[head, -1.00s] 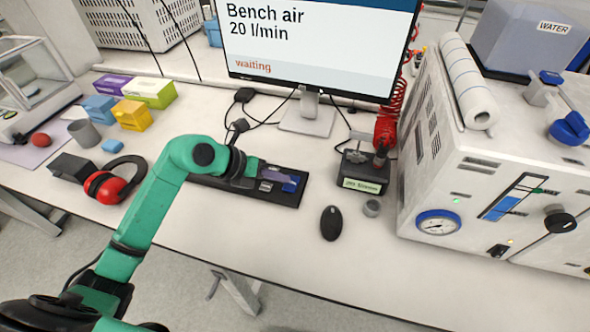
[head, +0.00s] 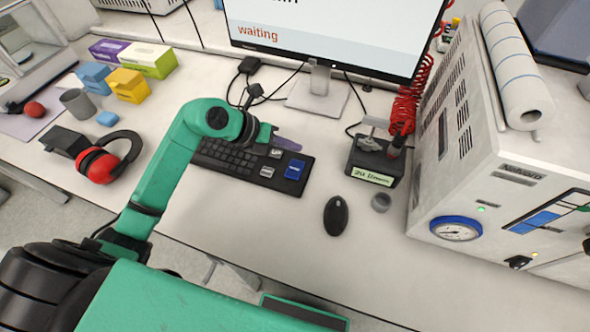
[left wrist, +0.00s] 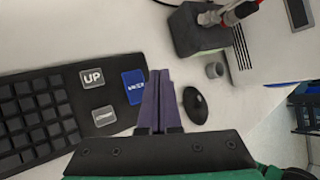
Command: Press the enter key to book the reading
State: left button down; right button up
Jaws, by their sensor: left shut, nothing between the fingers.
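The black keyboard (head: 225,160) lies on the bench with a large blue key (head: 294,170) at its right end. In the left wrist view the blue key (left wrist: 134,88) carries white lettering that looks like ENTER. Grey keys sit beside it, one marked UP (left wrist: 92,78). My left gripper (head: 288,144) is shut and empty, with purple fingers, above the keyboard's far right edge. In the head view its tips are just beyond the blue key; in the left wrist view they show just right of it. Contact with the key is not visible. My right gripper is not in view.
The monitor (head: 335,38) behind the keyboard reads "waiting". A mouse (head: 336,215), a small grey cup (head: 381,202) and a black stand with a green label (head: 375,162) are to the right. Red ear defenders (head: 100,165) lie left. The bench front is clear.

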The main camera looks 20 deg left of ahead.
aim_at(291, 171)
pick_arm(q)
notch_tip(291, 171, down, 6)
jog(key=b, duration=0.3)
jog(key=shift+s+r+b, duration=0.15)
jog(key=shift+r+b, duration=0.05)
jog(key=shift+b, duration=0.2)
jog(key=shift+f, duration=0.35)
dwell(1.1)
jog(key=shift+f+b, duration=0.35)
jog(key=shift+b, duration=0.2)
jog(key=shift+f+b, duration=0.35)
jog(key=shift+f, duration=0.05)
jog(key=shift+r, duration=0.1)
dwell(0.4)
jog(key=shift+r+p, duration=0.65)
jog(key=shift+r, duration=0.05)
jog(key=shift+r, duration=0.1)
